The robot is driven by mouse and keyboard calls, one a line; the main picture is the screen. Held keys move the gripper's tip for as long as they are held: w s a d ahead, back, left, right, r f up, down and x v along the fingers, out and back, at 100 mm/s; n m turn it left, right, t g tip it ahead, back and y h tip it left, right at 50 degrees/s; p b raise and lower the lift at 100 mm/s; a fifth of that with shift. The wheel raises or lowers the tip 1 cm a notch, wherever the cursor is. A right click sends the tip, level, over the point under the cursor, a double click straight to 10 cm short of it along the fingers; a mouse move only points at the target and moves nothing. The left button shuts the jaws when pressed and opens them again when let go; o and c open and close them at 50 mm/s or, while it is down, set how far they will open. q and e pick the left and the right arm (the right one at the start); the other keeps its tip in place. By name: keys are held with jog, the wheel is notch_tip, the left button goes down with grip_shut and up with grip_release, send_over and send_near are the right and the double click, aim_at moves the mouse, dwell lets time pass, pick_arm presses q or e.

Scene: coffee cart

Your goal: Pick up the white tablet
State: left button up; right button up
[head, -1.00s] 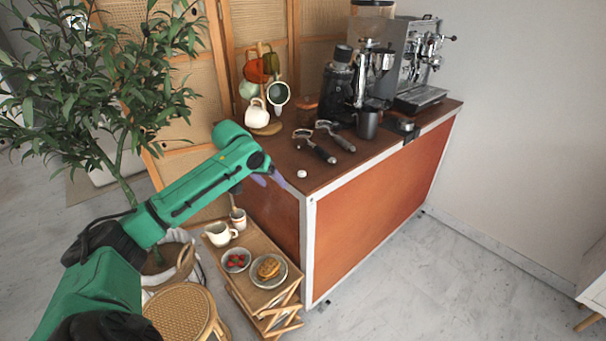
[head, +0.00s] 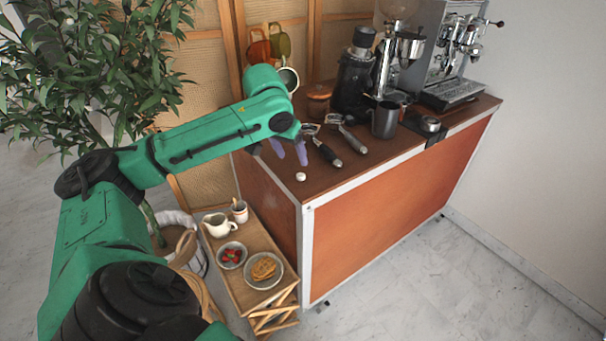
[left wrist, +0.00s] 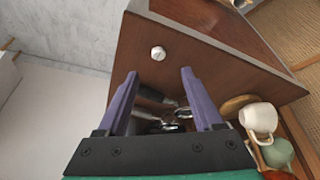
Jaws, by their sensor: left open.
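The small round white tablet (head: 300,177) lies on the brown cart top near its front left corner. It also shows in the left wrist view (left wrist: 158,53), beyond the fingertips and roughly between their lines. My left gripper (head: 290,152) is over the cart top, just behind the tablet in the head view. Its two purple fingers (left wrist: 159,75) are apart with nothing between their tips. The tablet is clear of the fingers. My right gripper is not in view.
Two portafilters (head: 328,153) lie close behind the tablet. A dark metal cup (head: 385,119), a black grinder (head: 354,88) and an espresso machine (head: 452,50) stand further back. A low side table (head: 250,232) holds dishes. The cart's front edge is close to the tablet.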

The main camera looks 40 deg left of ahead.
aim_at(300, 175)
pick_arm(q)
jog(key=x, duration=0.3)
jog(key=shift+w+f, duration=0.15)
jog(key=shift+w, duration=0.05)
jog(key=p+x, duration=0.1)
jog(key=x, duration=0.4)
jog(key=shift+f, duration=0.35)
grip_shut()
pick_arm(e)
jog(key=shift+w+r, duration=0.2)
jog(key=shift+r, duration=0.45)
